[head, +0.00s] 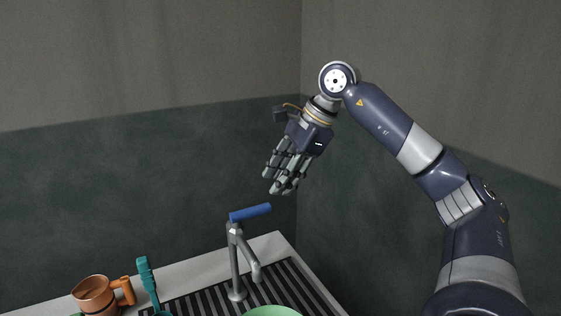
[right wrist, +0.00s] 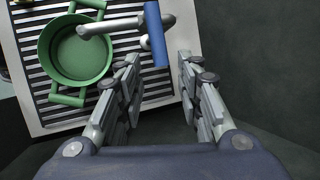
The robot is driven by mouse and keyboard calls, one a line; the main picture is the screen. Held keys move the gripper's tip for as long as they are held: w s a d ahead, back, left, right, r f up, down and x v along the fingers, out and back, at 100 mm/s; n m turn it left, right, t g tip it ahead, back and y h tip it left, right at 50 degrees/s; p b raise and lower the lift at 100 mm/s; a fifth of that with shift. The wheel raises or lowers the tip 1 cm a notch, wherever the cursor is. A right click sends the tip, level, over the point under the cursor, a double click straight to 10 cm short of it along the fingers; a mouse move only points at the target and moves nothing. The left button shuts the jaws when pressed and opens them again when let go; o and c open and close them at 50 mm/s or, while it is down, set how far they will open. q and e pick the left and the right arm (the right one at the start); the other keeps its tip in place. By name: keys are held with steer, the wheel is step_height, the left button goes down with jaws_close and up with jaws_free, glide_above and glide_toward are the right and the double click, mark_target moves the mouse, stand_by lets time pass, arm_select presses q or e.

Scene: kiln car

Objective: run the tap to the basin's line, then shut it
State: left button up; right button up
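The grey tap (head: 236,262) stands on the slatted drain board with its blue lever (head: 250,212) on top. In the right wrist view the lever (right wrist: 155,34) lies crosswise to the spout (right wrist: 108,25). The green basin (right wrist: 72,80) has two handles and sits under the spout end; only its rim (head: 272,310) shows in the head view. No water stream is visible, and I cannot make out a line or water level. My right gripper (head: 279,184) is open and empty, above the lever and apart from it. My left gripper is not in view.
A brown mug (head: 96,296) and a teal-handled tool (head: 148,280) stand to the left of the tap. The black slatted drain board (head: 308,283) has a pale rim. Dark walls meet in a corner behind; the space around my right gripper is free.

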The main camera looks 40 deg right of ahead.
mark_target(265, 205)
steer(key=b+x, duration=0.2)
steer(key=x, duration=0.1)
steer(key=b+x, duration=0.1)
steer(key=shift+w+d+f+b, duration=0.15)
steer(key=shift+d+f+b, duration=0.15)
steer(key=shift+f, duration=0.2)
steer(key=shift+b+x, duration=0.85)
steer(key=shift+x, duration=0.35)
steer(key=shift+r, duration=0.15)
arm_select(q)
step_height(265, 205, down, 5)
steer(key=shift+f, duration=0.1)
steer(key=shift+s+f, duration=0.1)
arm_select(e)
steer(key=shift+w+a+f, duration=0.1)
steer(key=shift+a+f, duration=0.05)
steer(key=shift+f, duration=0.15)
